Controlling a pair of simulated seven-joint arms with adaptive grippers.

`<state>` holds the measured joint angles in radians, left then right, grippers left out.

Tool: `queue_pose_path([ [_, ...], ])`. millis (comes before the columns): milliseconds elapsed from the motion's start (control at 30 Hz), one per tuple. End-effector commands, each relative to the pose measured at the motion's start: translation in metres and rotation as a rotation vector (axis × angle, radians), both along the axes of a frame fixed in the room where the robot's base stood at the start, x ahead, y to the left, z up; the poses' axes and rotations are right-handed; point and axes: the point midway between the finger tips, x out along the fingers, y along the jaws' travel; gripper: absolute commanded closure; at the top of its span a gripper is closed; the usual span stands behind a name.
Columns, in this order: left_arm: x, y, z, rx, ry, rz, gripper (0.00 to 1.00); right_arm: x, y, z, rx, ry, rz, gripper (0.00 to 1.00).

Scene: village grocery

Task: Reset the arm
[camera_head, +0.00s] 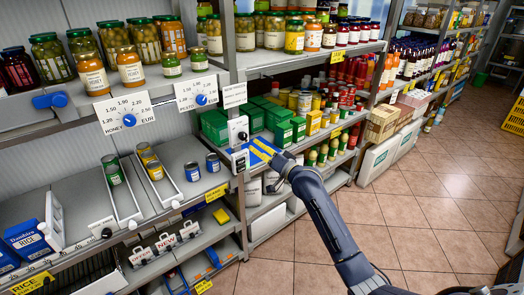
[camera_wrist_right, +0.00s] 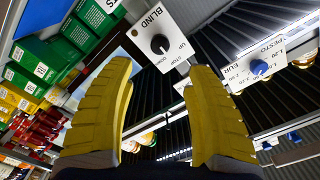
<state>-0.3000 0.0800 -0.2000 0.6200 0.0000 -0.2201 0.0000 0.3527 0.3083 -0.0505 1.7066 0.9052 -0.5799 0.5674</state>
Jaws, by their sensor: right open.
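My right arm (camera_head: 330,225) reaches in from the bottom right toward the shelves. Its gripper (camera_head: 262,150) has yellow fingers and is at the front of the shelf, just right of and below a white panel with a black knob (camera_head: 241,136). In the right wrist view the two yellow fingers of the gripper (camera_wrist_right: 160,85) stand wide apart with nothing held between them. Beyond the fingertips is the white panel marked BLIND (camera_wrist_right: 152,30), with its black knob (camera_wrist_right: 160,44). Whether a finger touches the panel cannot be told. My left gripper is not in view.
Green boxes (camera_head: 214,126) stand close behind the gripper. Two price dials, honey (camera_head: 123,113) and pesto (camera_head: 197,93), hang on the upper shelf edge. Cans (camera_head: 192,172) stand on the lower left shelf. The tiled floor (camera_head: 440,200) at right is clear.

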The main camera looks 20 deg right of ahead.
Motion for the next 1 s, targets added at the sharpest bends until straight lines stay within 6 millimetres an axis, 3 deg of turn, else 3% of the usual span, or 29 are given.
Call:
queue_pose_path([
  [500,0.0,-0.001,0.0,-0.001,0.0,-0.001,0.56,-0.002,0.0,0.0,-0.005,-0.001,0.0,0.46],
  [667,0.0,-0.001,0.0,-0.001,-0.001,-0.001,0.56,0.002,-0.008,-0.002,-0.089,-0.034,-0.027,0.46],
  [767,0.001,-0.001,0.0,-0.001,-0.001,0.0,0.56,0.012,-0.025,-0.036,-0.2,-0.014,-0.077,0.46],
  [867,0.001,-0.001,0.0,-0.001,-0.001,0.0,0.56,0.018,-0.038,-0.087,-0.313,0.037,-0.116,0.46],
  [1000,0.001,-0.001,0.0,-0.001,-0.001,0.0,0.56,0.009,-0.049,-0.172,-0.451,0.134,-0.138,0.46],
])
